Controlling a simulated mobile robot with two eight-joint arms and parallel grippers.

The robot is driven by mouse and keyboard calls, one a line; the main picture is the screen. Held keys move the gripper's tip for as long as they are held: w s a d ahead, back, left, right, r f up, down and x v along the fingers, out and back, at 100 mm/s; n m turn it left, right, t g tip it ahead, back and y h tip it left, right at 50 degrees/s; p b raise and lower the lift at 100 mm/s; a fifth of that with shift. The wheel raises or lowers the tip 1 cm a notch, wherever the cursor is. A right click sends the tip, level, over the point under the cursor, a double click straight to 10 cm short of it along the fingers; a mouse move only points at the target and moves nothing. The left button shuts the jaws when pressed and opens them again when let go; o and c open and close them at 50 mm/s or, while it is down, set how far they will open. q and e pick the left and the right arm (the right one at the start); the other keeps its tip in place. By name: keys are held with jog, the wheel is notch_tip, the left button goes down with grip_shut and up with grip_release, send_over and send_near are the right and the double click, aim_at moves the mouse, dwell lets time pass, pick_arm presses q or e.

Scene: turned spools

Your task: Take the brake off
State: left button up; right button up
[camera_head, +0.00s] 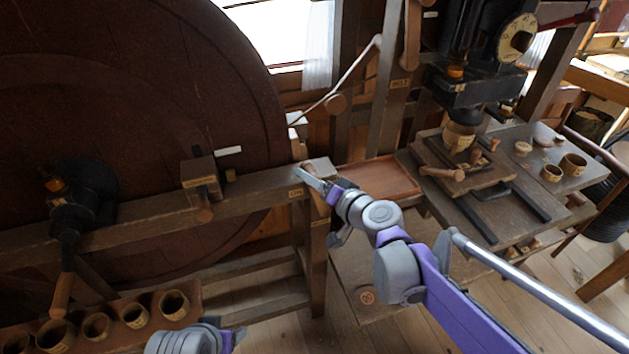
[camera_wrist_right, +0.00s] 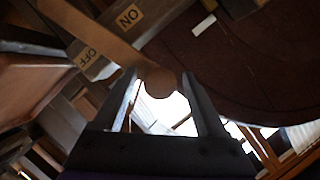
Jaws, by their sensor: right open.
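A wooden lever with a round end (camera_wrist_right: 160,82) shows in the right wrist view, crossing a beam that bears an ON label (camera_wrist_right: 130,15) and an OFF label (camera_wrist_right: 88,57). It passes between the two labels. My right gripper (camera_wrist_right: 163,88) is open, with the round end in the gap between its fingers; I cannot tell whether they touch it. In the head view the right gripper (camera_head: 318,188) is at the end of the wheel's wooden frame and hides most of the lever. My left gripper (camera_head: 232,337) is at the bottom edge, mostly cut off.
The big dark wooden wheel (camera_head: 130,90) fills the left. A crank with a wooden handle (camera_head: 62,295) hangs in front of it. Several wooden cups (camera_head: 134,315) stand at lower left. A workbench with a press (camera_head: 480,90) and small turned pieces is at right.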

jog(key=shift+c, duration=0.2)
grip_shut()
dwell(1.3)
